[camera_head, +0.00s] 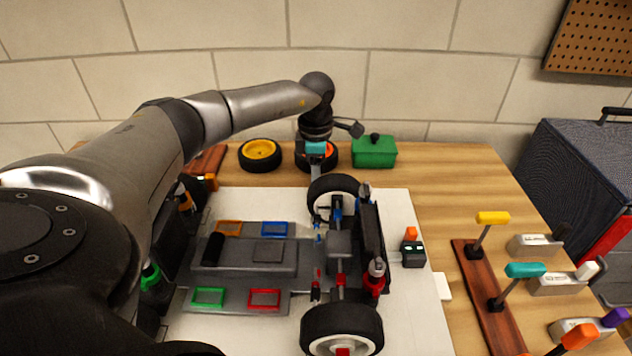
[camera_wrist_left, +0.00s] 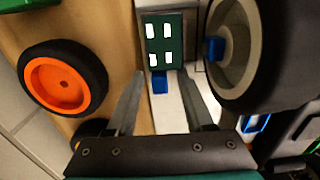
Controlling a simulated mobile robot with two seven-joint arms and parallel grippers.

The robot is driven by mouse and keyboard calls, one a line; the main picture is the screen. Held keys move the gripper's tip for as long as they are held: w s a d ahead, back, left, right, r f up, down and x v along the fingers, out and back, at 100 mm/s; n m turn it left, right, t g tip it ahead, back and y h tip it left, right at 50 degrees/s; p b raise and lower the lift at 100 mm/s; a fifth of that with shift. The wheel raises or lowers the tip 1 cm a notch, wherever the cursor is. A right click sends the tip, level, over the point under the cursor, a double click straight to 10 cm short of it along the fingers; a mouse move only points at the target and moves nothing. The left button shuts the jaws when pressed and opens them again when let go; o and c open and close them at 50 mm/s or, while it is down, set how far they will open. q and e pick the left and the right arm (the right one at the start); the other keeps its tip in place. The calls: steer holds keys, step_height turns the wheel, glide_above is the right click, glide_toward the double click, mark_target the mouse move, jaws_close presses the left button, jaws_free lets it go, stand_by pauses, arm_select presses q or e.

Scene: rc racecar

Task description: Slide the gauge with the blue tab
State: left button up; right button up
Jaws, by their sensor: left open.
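The gauge (camera_wrist_left: 161,40) shows in the left wrist view as a dark green block with several white windows. Its blue tab (camera_wrist_left: 160,83) sticks out on the side toward my gripper. In the head view I cannot make this gauge out behind the arm and the car. My left gripper (camera_wrist_left: 158,80) is open, one finger on each side of the blue tab; I cannot tell if either finger touches it. In the head view the left gripper (camera_head: 316,172) points down at the far side of the car, by a black tyre. My right gripper is not in view.
The RC car (camera_head: 340,243) stands on a white mat (camera_head: 425,310). Another gauge with an orange tab (camera_head: 412,252) lies right of it. Loose wheels (camera_head: 260,155) and a green box (camera_head: 374,152) stand behind. A tool rack (camera_head: 487,300) is at right.

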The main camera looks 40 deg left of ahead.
arm_select(q)
steer(key=shift+c, duration=0.3)
jaws_close()
stand_by(1.2)
